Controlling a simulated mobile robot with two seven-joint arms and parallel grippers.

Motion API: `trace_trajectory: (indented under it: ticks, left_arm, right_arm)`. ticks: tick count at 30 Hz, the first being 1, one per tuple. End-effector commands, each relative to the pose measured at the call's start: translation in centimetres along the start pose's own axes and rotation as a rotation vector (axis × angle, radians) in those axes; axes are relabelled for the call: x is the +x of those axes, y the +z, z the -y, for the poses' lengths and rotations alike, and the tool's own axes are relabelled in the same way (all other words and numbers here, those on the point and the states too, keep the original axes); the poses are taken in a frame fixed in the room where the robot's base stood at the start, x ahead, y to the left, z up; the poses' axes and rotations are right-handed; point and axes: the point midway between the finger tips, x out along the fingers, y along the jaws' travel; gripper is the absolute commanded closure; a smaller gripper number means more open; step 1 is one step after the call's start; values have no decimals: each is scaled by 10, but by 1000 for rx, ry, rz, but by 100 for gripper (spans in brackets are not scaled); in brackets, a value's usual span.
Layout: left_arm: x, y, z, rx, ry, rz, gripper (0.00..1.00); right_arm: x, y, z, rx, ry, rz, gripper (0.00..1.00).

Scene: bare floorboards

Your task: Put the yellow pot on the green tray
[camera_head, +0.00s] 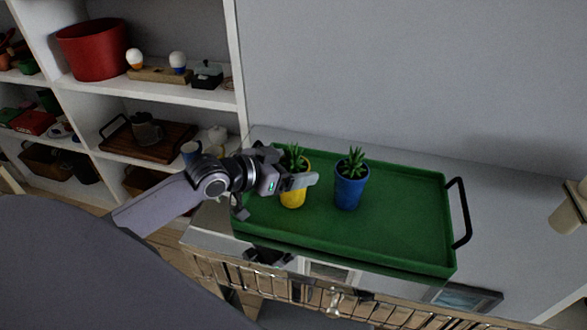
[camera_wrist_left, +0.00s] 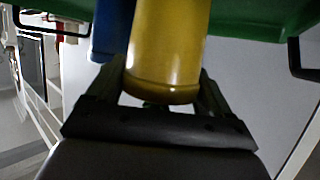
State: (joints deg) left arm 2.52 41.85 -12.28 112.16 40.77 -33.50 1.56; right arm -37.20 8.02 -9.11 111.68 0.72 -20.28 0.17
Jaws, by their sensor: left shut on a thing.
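The yellow pot (camera_head: 292,199), holding a spiky green plant, stands upright at the left part of the green tray (camera_head: 400,225). I cannot tell whether the pot's base touches the tray. My right gripper is not in view.
A blue pot (camera_head: 350,188) with a similar plant stands on the tray just right of the yellow pot. The tray's right half is clear, with a black handle (camera_head: 461,212) at its end. White shelves (camera_head: 120,90) with several objects stand at the left.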

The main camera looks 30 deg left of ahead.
Motion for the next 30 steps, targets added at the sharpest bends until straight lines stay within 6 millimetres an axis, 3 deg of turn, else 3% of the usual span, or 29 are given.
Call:
trace_trajectory:
  ticks: [13, 14, 15, 25, 30]
  left_arm:
    - [3, 5, 0, 2, -1, -6, 68]
    - [3, 7, 0, 1, -1, -1, 13]
    - [3, 6, 0, 1, -1, -1, 0]
    - [0, 3, 0, 1, -1, -2, 0]
    - [-16, 5, 1, 1, -2, 2, 0]
  right_arm:
    - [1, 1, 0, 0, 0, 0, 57]
    - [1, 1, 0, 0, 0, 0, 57]
    - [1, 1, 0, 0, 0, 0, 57]
    - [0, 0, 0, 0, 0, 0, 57]
    - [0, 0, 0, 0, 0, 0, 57]
